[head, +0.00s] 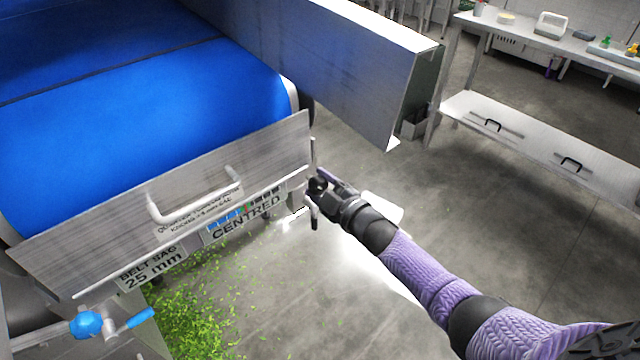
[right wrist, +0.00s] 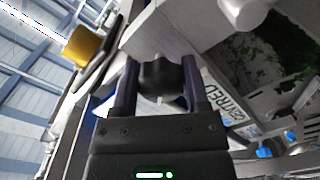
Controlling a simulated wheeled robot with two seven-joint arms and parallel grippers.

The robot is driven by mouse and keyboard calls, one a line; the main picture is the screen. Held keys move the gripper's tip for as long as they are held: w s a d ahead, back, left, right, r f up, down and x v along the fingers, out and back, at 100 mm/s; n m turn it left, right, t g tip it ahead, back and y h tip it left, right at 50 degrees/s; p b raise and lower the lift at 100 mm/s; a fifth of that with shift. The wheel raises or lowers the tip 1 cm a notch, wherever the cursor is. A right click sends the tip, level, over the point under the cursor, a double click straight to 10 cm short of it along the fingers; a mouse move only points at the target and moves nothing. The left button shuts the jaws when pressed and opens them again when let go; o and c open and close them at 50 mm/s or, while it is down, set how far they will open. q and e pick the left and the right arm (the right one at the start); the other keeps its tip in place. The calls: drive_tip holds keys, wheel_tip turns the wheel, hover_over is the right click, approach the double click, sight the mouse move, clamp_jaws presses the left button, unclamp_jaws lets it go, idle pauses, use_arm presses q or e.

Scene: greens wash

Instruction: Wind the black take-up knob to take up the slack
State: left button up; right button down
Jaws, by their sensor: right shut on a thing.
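The black take-up knob (head: 317,185) sits at the right end of the conveyor's front plate, partly covered by my right gripper in the head view. In the right wrist view the black knob (right wrist: 161,78) is between the two fingers. My right gripper (right wrist: 155,66) is shut on it; it also shows in the head view (head: 320,190). The blue belt (head: 150,110) lies behind the steel front plate (head: 110,226). Labels below the plate read "BELT SAG 25 mm" (head: 150,268) and "CENTRED" (head: 247,219). My left gripper is not in view.
A blue knob with a blue handle (head: 88,324) is at the lower left. A white handle (head: 195,205) stands out from the plate. Green leaf scraps (head: 195,305) litter the floor below. A steel side beam (head: 330,60) runs behind. Open floor (head: 500,190) lies to the right.

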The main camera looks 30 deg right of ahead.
drive_tip(key=shift+f, duration=0.1)
idle(0.3)
drive_tip(key=shift+c, duration=0.4)
unclamp_jaws()
